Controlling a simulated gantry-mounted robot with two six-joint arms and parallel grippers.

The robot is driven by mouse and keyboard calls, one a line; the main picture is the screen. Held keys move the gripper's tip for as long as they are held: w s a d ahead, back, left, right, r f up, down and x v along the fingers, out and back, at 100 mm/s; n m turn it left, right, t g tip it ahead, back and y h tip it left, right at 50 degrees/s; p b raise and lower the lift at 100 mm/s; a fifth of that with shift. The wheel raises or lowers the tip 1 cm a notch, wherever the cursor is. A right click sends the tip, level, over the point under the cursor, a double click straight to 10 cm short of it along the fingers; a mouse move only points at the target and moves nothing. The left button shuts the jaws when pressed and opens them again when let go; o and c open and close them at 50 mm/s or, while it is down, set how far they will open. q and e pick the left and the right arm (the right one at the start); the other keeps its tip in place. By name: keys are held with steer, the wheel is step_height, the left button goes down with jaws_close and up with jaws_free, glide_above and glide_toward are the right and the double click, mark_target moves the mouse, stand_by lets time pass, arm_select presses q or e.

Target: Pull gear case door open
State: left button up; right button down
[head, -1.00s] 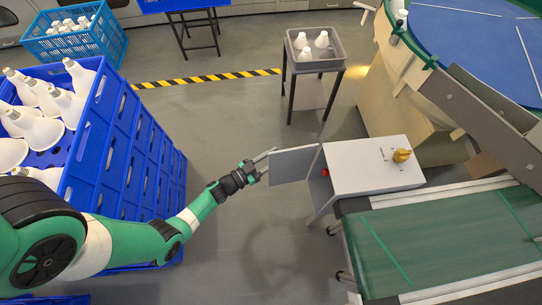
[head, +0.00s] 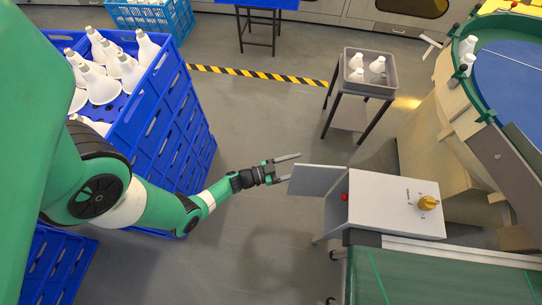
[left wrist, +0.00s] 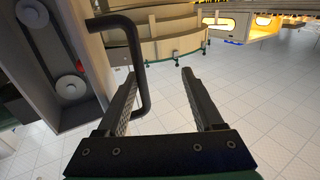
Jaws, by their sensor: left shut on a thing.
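The gear case (head: 385,203) is a pale grey box with a yellow knob on top. Its grey door (head: 316,180) stands swung out to the left, leaving a gap at the case's left side. In the left wrist view the black bar handle (left wrist: 144,65) runs down beside the left finger. My left gripper (head: 295,167) is at the door's free edge, shut on the handle; its fingers (left wrist: 160,90) stand well apart, and the handle's lower end is partly hidden. Pulleys (left wrist: 50,52) and a red part (left wrist: 79,66) show inside the case. My right gripper is out of view.
A grey tray (head: 370,82) of bulbs on a stand is behind the case. A green conveyor (head: 440,280) lies in front. The floor (head: 265,235) left of the door is clear.

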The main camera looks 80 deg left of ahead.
arm_select(q)
steer(key=shift+s+a+r, duration=0.2)
steer(key=shift+s+a, duration=0.2)
steer(key=shift+a, duration=0.15)
steer(key=o, duration=0.4)
steer(key=shift+s+a+y, duration=0.3)
steer(key=shift+s+a, duration=0.2)
steer(key=shift+s, duration=0.35)
steer(key=shift+o, duration=0.2)
steer(key=shift+s+a+f+p, duration=0.1)
steer(key=shift+s+p, duration=0.15)
steer(key=shift+p, duration=0.1)
steer(key=s+a, duration=0.1)
steer(key=s, duration=0.1)
steer(key=s+a, duration=0.1)
steer(key=shift+s+a, duration=0.2)
steer(key=shift+s, duration=0.15)
steer(key=c, duration=0.4)
steer(key=s, duration=0.1)
steer(key=s+a, duration=0.1)
steer(key=s, duration=0.1)
steer(key=shift+f, duration=0.1)
steer(key=shift+c, duration=0.2)
